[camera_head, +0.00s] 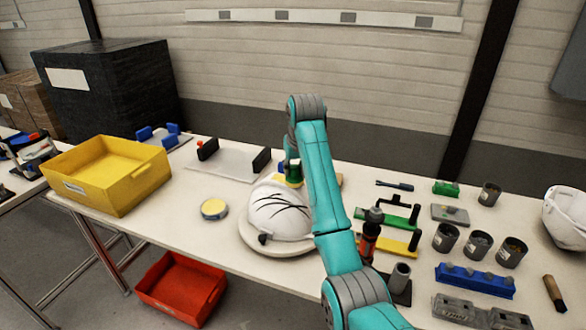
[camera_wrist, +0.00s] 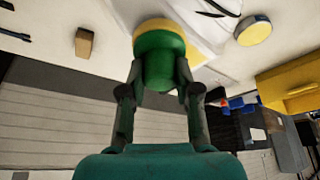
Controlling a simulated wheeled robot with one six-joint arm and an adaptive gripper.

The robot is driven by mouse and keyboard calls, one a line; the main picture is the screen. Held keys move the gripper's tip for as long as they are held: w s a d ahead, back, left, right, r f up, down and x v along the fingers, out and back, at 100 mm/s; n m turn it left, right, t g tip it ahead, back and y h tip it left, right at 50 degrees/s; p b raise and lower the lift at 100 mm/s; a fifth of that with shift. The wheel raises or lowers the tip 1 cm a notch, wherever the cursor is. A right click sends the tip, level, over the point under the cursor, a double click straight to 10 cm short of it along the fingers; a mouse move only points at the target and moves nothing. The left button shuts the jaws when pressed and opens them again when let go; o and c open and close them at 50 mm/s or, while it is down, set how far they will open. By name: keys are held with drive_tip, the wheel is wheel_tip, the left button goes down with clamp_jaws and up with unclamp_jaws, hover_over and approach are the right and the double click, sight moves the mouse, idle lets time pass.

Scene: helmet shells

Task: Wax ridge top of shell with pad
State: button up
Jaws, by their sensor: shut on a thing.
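The white helmet shell (camera_head: 277,212) with dark curved lines sits on a round pale stand (camera_head: 262,247) mid-table. Part of the shell (camera_wrist: 205,18) shows at the top of the wrist view. My gripper (camera_wrist: 158,88) is shut on the pad (camera_wrist: 160,58), which has a green round handle and a yellow face. In the head view the pad (camera_head: 293,175) is at the shell's far side, near its top, partly hidden by my arm. I cannot tell whether its face touches the shell.
A yellow bin (camera_head: 107,172) stands on the left of the table, and a red bin (camera_head: 182,290) is below. Tools, clamps and several grey cups (camera_head: 478,244) crowd the right side. Another white helmet (camera_head: 567,215) is at the right edge. A wooden block (camera_wrist: 84,42) lies near the pad.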

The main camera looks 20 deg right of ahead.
drive_tip(key=shift+r, duration=4.05)
